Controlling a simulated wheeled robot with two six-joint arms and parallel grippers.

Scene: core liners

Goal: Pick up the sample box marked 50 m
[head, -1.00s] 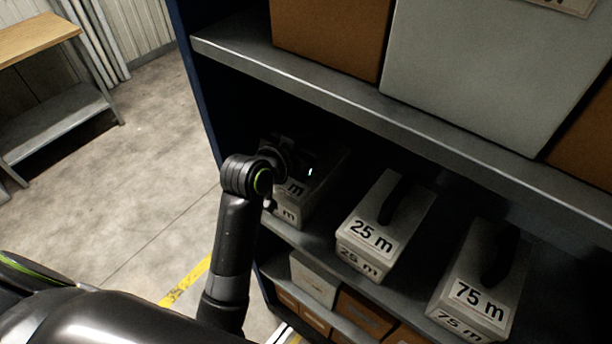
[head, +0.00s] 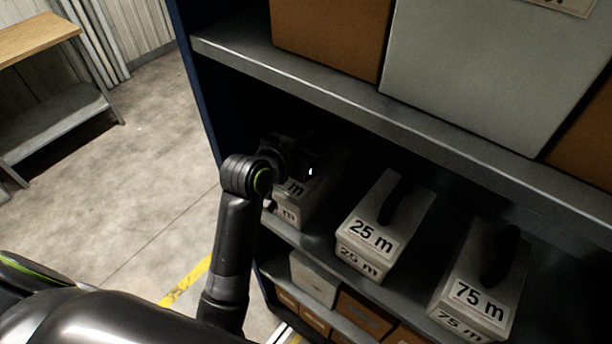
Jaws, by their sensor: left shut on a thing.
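A pale sample box (head: 318,197) stands at the left end of the middle shelf. My left wrist covers most of its label, and only the end with "m" shows. My left gripper (head: 312,172) is over the top of this box and shut on it, probably by the handle; the fingertips are in dark shadow and hard to see. Two more boxes stand to its right: one marked 25 m (head: 372,238) and one marked 75 m (head: 478,295), each with a dark handle. My right gripper is not in view.
The upper shelf (head: 300,75) lies above my left wrist and holds brown and grey boxes (head: 470,80). The blue shelf upright (head: 195,90) is just left of the gripper. Smaller boxes (head: 313,280) fill the shelf below. A wooden bench (head: 35,38) stands far left, with open floor between.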

